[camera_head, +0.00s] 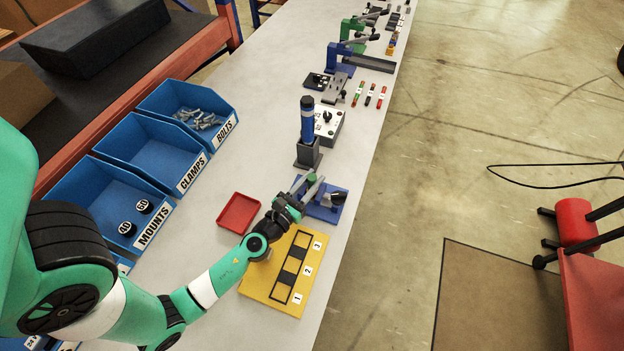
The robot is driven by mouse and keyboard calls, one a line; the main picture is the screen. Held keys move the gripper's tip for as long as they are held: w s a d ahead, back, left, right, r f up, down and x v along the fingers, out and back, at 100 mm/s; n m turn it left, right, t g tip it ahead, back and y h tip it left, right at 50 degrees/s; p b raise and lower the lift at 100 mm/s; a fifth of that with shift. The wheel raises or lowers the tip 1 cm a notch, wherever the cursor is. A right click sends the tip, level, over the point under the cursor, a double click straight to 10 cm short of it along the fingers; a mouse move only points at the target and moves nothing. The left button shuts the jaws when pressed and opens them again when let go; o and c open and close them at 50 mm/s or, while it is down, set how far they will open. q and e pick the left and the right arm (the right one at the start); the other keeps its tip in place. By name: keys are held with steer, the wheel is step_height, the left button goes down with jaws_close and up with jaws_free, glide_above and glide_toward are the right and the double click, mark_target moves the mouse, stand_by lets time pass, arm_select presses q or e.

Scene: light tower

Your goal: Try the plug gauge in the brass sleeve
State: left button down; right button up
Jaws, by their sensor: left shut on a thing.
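My left gripper (307,187) reaches in over the far end of the yellow board and is shut on a small piece with a green end, which looks like the plug gauge (312,177). Most of that piece is hidden by the fingers. The gripper is above or beside a blue fixture (331,211) with a dark part on it; I cannot tell whether the held piece touches it. I cannot make out the brass sleeve; it may be hidden behind the gripper. My right gripper is not in view.
A yellow board (259,286) numbered 1 to 3 and a red tray (238,212) lie close to my left arm. A blue-and-black post (307,130) stands beyond. Blue bins (150,165) line the left. Red-and-green labelled sticks (369,95) lie further back. The table's right edge is near.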

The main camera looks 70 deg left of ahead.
arm_select(q)
steer(key=shift+r+p, duration=2.15)
steer(key=shift+r, duration=0.2)
